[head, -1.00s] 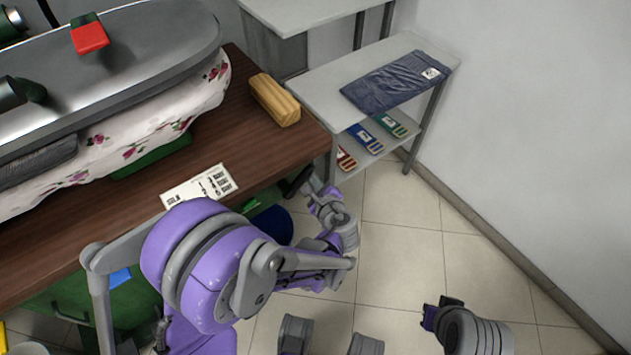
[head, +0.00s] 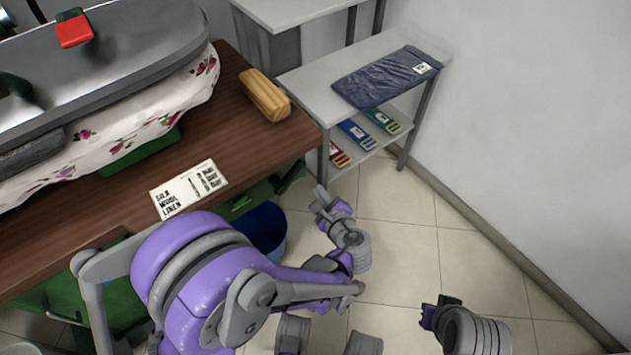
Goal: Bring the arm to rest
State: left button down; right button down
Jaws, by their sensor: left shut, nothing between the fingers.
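My left arm (head: 195,270), purple and grey, comes in from the lower left and is bent in front of the wooden table. Its gripper (head: 322,199) points up and away, just right of the table's front corner, over the tiled floor. It is shut and empty, apart from the table and the shelf. My right gripper (head: 436,314) shows small at the lower right over the floor. Its fingers are too unclear to tell whether they are open or shut.
The brown table (head: 235,140) bears an ironing board (head: 120,65), a wooden block (head: 265,95) and a printed card (head: 188,189). A blue bin (head: 266,228) stands below its edge. A grey shelf (head: 305,82) holds a folded dark garment (head: 387,77). Floor at right is clear.

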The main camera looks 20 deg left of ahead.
pick_arm(q)
jog(key=shift+v, duration=1.4)
pick_arm(e)
jog(key=shift+r, duration=0.25)
jog(key=shift+d, duration=0.1)
